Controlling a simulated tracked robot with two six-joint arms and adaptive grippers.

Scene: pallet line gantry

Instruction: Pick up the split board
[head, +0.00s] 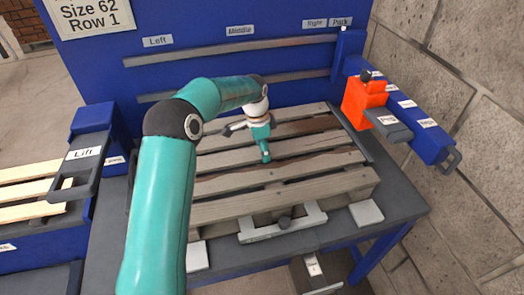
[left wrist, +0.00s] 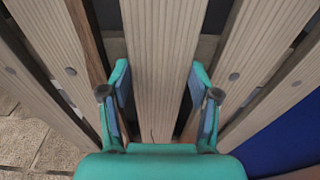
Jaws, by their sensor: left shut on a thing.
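My left gripper (head: 264,155) reaches down onto the slatted wooden pallet (head: 325,182) from above. In the left wrist view my left gripper (left wrist: 160,80) has one teal finger on each side of a pale board (left wrist: 165,35) and is shut on it. A short dark crack shows near the board's lower end, between the fingers, so it looks like the split board. The board lies in line with the other slats; I cannot tell whether it is raised. In the head view my arm and gripper partly cover the slats. My right gripper is not in view.
The pallet lies on a grey table (head: 405,205). A blue back panel (head: 210,65) stands behind it. At right are a red box (head: 362,103) and a blue arm with a handle (head: 425,135). A blue unit with a Lift handle (head: 72,190) stands at left.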

